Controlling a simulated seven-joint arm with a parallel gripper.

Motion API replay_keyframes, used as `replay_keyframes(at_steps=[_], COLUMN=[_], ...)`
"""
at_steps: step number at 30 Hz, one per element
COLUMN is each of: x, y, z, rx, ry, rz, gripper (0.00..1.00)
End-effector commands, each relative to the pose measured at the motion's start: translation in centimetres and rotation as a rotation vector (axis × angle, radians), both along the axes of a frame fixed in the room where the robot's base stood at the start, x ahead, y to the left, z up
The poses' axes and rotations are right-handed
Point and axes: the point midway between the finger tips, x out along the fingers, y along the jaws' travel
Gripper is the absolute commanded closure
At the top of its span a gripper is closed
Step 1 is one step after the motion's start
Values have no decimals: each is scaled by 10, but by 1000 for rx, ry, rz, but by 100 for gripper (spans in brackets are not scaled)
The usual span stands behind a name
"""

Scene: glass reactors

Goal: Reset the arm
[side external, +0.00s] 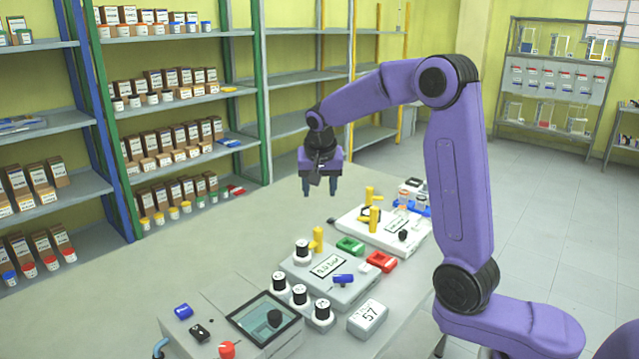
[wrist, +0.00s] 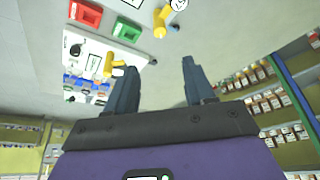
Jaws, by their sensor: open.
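My purple arm reaches over the table (side external: 235,235) from the right. My gripper (side external: 320,192) hangs above the table's far part, pointing down, with its two dark fingers apart and nothing between them. In the wrist view my gripper (wrist: 158,85) also shows open and empty. It is apart from the white device with yellow posts (side external: 360,228), which stands to its lower right.
A grey device with a display (side external: 325,270) holds several black-and-white knobs. A green block (side external: 350,246) and a red block (side external: 382,262) lie beside it. A screen unit (side external: 265,318) stands in front. Shelves of boxes (side external: 165,80) line the back left. The table's left part is clear.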

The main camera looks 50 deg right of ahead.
Motion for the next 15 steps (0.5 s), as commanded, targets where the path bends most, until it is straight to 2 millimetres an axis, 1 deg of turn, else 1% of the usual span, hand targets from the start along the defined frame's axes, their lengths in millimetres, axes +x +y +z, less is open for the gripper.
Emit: replay_keyframes(at_steps=[1,5,15], x=[-1,-3,-3], y=[2,3,4], z=[5,11,11], rx=[0,-1,0], ry=[-1,-1,0], rz=[1,2,1], gripper=[46,46,46])
